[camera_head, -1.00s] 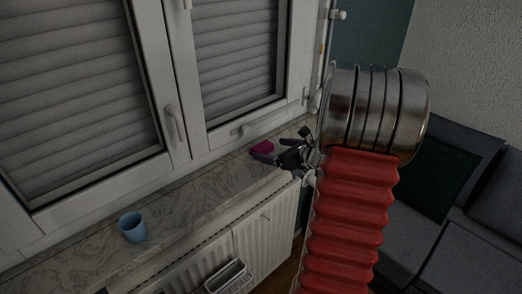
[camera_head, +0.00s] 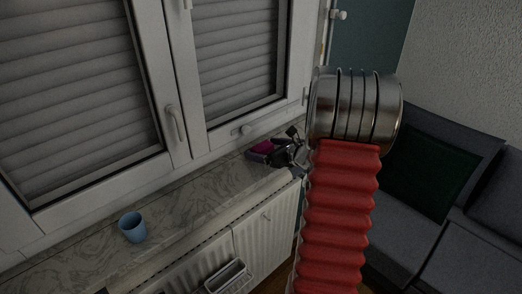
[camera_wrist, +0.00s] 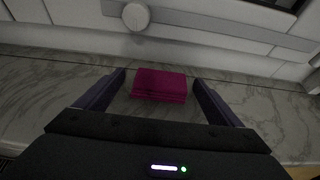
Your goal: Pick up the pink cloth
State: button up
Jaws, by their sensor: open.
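The pink cloth (camera_wrist: 160,85) is a small folded magenta stack lying on the marbled window sill. In the wrist view it sits between the two dark fingers of my gripper (camera_wrist: 160,92), which are open with a gap on each side of it. In the head view the cloth (camera_head: 264,147) is partly hidden by my gripper (camera_head: 264,154), which is low over the sill near the window frame. I cannot tell how far the fingertips are above the sill.
A blue cup (camera_head: 132,227) stands on the marbled sill (camera_head: 190,205) to the left, well apart from my gripper. The white window frame (camera_head: 215,140) rises behind the cloth. A radiator (camera_head: 265,235) is below the sill, and a dark sofa (camera_head: 440,215) is at the right.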

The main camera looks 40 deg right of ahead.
aim_at(265, 147)
jog(key=shift+c, duration=0.3)
jog(key=c, duration=1.1)
jog(key=shift+r, duration=0.15)
notch_tip(265, 147, up, 18)
jog(key=shift+f, duration=0.1)
dwell(0.3)
